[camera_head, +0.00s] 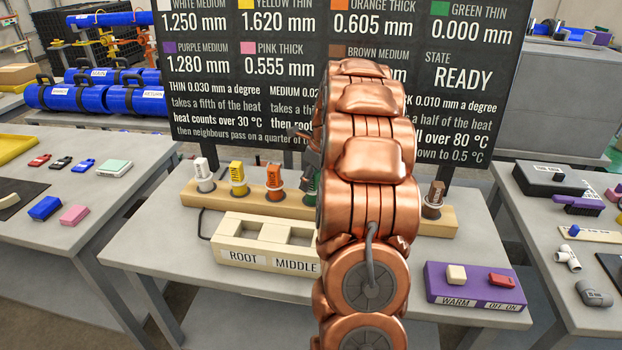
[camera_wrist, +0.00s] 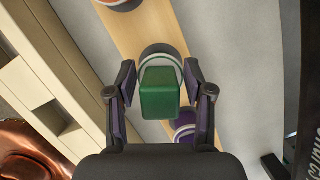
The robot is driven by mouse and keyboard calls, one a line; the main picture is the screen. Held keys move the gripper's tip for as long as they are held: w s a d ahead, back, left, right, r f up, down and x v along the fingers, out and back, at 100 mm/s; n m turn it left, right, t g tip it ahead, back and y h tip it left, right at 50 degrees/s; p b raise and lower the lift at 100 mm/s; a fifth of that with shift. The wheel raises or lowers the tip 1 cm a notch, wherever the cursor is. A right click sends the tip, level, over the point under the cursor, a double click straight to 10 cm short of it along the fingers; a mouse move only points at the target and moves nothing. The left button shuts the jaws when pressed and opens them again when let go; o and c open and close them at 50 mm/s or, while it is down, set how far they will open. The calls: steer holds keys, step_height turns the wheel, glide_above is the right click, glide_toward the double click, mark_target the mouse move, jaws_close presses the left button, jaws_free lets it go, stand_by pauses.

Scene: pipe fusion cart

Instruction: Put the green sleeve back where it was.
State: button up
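The green sleeve (camera_wrist: 160,95) is between my two fingers in the wrist view, over a grey round seat with a pale ring on the wooden bar (camera_wrist: 137,30). I cannot tell whether it is fully seated. My gripper (camera_wrist: 160,80) is open, with a narrow gap seeming to show between each finger pad and the sleeve. In the head view my copper arm hides most of this spot; only a sliver of the green sleeve (camera_head: 311,184) shows beside it, at the wooden bar (camera_head: 214,194).
White (camera_head: 203,170), yellow (camera_head: 238,176), orange (camera_head: 274,180) and brown (camera_head: 434,196) sleeves stand along the bar. A purple sleeve (camera_wrist: 186,130) is close beside the green one. A cream ROOT/MIDDLE block (camera_head: 266,262) and purple WARM box (camera_head: 470,293) sit in front. The board (camera_head: 240,90) stands behind.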

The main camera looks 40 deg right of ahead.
stand_by(0.3)
steer(key=b+v, duration=0.2)
steer(key=v, duration=1)
steer(key=shift+r, duration=0.15)
steer(key=s+a+f+n+g, duration=0.1)
steer(key=s+a+n, duration=0.2)
steer(key=a+n, duration=0.65)
steer(key=s+a+f+n+g, duration=0.1)
steer(key=s+a+n, duration=0.3)
steer(key=a, duration=1.1)
steer(key=s+a+f+n+g, duration=0.1)
steer(key=s+a+f+n, duration=0.2)
steer(key=s+n, duration=0.3)
steer(key=s+a+f+n+g, duration=0.1)
steer(key=s+a+f+n, duration=0.2)
steer(key=s+a+n, duration=0.3)
steer(key=s+a+f+n+g, duration=0.1)
steer(key=s+a+f+n, duration=0.2)
steer(key=s+n, duration=0.5)
steer(key=shift+s+a+h, duration=0.3)
steer(key=shift+a, duration=0.4)
